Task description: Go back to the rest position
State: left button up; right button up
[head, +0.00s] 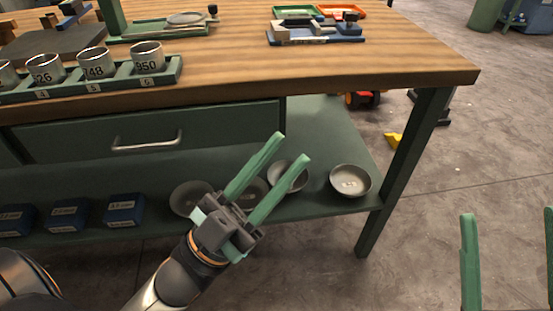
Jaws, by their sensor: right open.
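My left gripper (291,147) reaches in from the lower left, its two green fingers spread apart with nothing between their tips. It appears in front of the lower shelf of the workbench and covers part of the bowls there. My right gripper (511,212) shows only as two widely spread green fingers at the lower right edge, open and empty over the floor. Several grey bowls stand on the shelf: one at the right (350,184), one partly behind the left fingers (290,180), one at the left (187,200), and another mostly hidden by the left gripper.
The wooden workbench top (330,75) carries a rack of numbered metal cups (110,79). Below are a drawer with a handle (147,141), the green shelf (325,140), blue boxes (122,211) and a table leg (397,180). Open concrete floor lies to the right.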

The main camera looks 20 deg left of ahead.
pick_arm(q)
jog(key=shift+s+r, duration=0.1)
jog(key=shift+r, duration=0.1)
dwell(0.3)
jog(key=w+a+f+n+g+y+p, duration=0.3)
jog(key=w+f+n+y+p, duration=0.55)
jog(key=p, duration=0.85)
pick_arm(e)
jog(key=w+d+f+m+g+h, duration=0.2)
jog(key=w+f+m+g+h, duration=0.2)
jog(key=w+f+m+h, duration=0.45)
pick_arm(q)
jog(key=s+f+g+y+p, duration=0.2)
jog(key=s+f+g+p, duration=0.1)
jog(key=p, duration=0.4)
jog(key=s+a+f+n+g+y+p, duration=0.1)
jog(key=s+f+g+y+p, duration=0.1)
jog(key=s+f+g+p, duration=0.2)
jog(key=s+g+p, duration=0.2)
jog(key=s+p, duration=0.1)
jog(key=shift+a, duration=0.25)
pick_arm(e)
jog(key=s+d+f+m+g+h, duration=0.1)
jog(key=s+d+f+g+h, duration=0.1)
jog(key=s+f+g+h, duration=0.2)
jog(key=s+f+g, duration=0.3)
jog(key=s+g, duration=0.1)
jog(key=s, duration=0.2)
jog(key=shift+d+g, duration=0.2)
jog(key=shift+g, duration=0.1)
